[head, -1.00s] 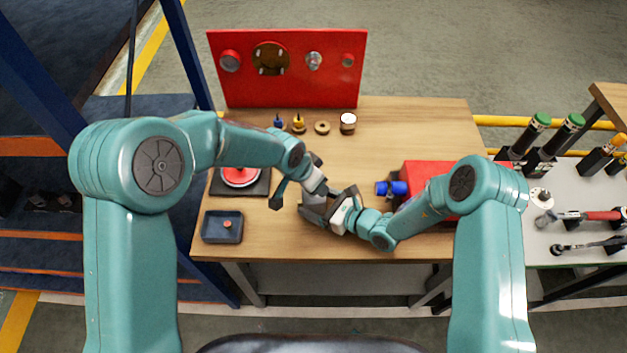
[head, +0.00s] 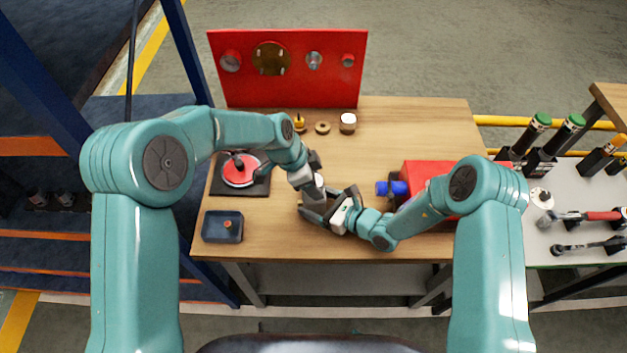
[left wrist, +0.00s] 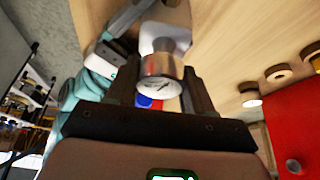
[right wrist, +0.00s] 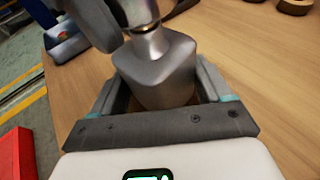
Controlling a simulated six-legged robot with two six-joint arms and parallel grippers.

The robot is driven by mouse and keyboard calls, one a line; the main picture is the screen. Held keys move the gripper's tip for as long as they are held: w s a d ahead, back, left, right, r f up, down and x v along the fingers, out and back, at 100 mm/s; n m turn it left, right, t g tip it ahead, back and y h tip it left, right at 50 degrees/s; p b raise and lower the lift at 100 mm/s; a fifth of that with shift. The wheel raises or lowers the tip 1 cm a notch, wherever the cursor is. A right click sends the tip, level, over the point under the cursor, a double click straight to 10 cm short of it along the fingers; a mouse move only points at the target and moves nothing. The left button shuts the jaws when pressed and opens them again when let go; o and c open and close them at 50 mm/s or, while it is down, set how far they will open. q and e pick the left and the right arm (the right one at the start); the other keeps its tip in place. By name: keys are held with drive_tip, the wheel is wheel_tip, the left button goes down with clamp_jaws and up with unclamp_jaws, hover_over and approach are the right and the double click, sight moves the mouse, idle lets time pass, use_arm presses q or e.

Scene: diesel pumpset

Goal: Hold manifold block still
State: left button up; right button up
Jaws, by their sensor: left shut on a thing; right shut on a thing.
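The manifold block (right wrist: 158,78) is a grey metal block with rounded corners, held between the fingers of my right gripper (right wrist: 160,95) low over the table. In the head view, my right gripper (head: 322,206) mostly hides the block. My left gripper (head: 314,186) is just above it, pointing down. In the left wrist view, my left gripper (left wrist: 160,85) is shut on a round metal gauge (left wrist: 158,68) with a pale marked face. The gauge lines up with the block's top neck; whether it is seated there I cannot tell.
A red panel (head: 320,90) with round fittings stands at the back. Left are a red disc (head: 239,176) on a dark plate and a blue tray (head: 222,238). A red box (head: 425,170) with a blue fitting (head: 386,188) stands right. The table's back right (head: 420,125) is clear.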

use_arm(q)
drive_tip(key=m+g, duration=0.1)
drive_tip(key=m, duration=0.3)
drive_tip(key=shift+m+g, duration=0.4)
drive_tip(key=o, duration=1)
